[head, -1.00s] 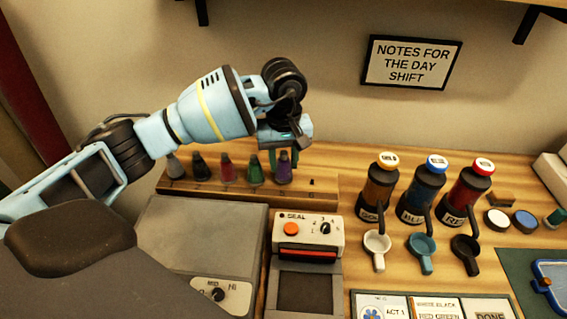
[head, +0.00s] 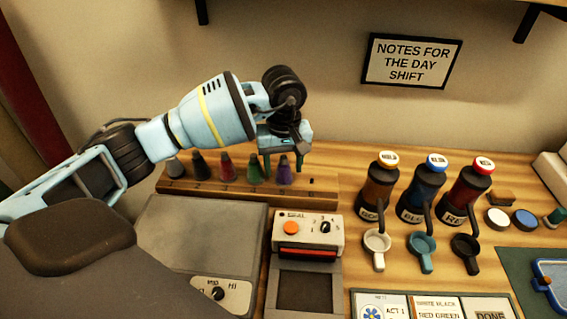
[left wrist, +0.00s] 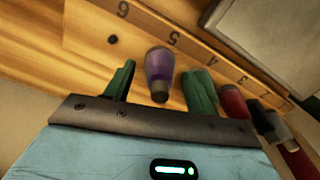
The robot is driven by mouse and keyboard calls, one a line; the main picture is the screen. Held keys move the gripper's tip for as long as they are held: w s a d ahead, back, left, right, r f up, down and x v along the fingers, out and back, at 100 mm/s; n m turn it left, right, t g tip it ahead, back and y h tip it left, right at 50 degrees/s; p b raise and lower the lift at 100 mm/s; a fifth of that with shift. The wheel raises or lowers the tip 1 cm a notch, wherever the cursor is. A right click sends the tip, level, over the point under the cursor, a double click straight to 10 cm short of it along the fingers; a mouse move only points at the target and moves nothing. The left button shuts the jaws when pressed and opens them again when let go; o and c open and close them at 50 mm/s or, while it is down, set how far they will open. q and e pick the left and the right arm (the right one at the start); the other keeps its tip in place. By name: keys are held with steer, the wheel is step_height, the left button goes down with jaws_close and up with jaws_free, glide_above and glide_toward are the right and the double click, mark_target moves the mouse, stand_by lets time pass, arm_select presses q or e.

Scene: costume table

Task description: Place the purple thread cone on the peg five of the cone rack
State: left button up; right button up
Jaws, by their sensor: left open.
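The purple thread cone (head: 284,174) stands upright on the wooden cone rack (head: 325,190). In the left wrist view the purple cone (left wrist: 160,68) stands at the mark 5. My left gripper (head: 284,168) is open above the rack, its green fingers spread to either side of the purple cone. The left wrist view shows the same gripper (left wrist: 161,88), with the cone between its fingers and gaps beside it. Peg six, next to it, has no cone. My right gripper is not in view.
A green cone (head: 254,174), a red cone (head: 226,168), a black cone and a grey cone stand in the rack to the left. A grey machine and a SEAL box (head: 308,231) stand in front. Bottles (head: 379,185) and small cups are to the right.

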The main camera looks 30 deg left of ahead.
arm_select(q)
step_height(320, 180, up, 12)
steer(key=shift+r, duration=0.15)
stand_by(0.3)
stand_by(0.4)
